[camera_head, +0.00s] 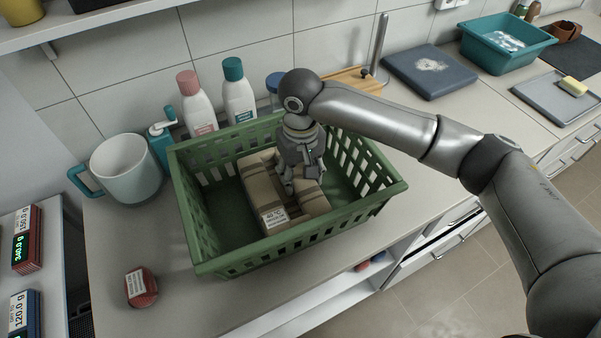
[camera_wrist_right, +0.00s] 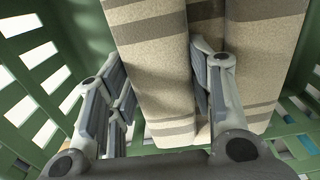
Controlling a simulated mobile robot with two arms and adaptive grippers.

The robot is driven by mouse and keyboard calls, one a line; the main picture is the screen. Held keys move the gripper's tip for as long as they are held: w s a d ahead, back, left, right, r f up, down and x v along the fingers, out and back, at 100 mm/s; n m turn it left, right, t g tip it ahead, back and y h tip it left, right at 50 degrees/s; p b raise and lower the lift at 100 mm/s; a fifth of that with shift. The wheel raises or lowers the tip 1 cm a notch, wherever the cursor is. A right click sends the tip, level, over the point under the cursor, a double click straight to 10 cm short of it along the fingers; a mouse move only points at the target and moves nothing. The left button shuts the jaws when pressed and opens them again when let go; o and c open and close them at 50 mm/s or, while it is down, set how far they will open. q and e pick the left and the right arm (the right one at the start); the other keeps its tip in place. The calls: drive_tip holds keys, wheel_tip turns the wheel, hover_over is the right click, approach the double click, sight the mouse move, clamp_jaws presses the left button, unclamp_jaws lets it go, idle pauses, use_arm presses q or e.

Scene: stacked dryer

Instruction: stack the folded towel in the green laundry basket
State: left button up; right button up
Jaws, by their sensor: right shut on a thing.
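The folded towel (camera_head: 261,190) is beige with brown stripes and carries a white label. It is inside the green laundry basket (camera_head: 215,262), near its middle. My right gripper (camera_head: 288,186) reaches down into the basket from above and is shut on the towel. In the right wrist view the towel (camera_wrist_right: 155,75) has one fold between the two fingers (camera_wrist_right: 160,105), with another fold outside the right finger. The green basket wall (camera_wrist_right: 75,30) shows around it. Whether the towel touches the basket floor is hard to tell. My left gripper is not in view.
A mug (camera_head: 126,168), a pump bottle (camera_head: 162,140) and two white bottles (camera_head: 197,108) stand behind and left of the basket. A red round item (camera_head: 141,288) sits on the counter at front left.

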drive_tip(key=shift+f, duration=0.3)
drive_tip(key=o, duration=1.2)
drive_tip(key=shift+r, duration=0.2)
drive_tip(key=shift+r+b, duration=1.2)
drive_tip(key=shift+r, duration=5)
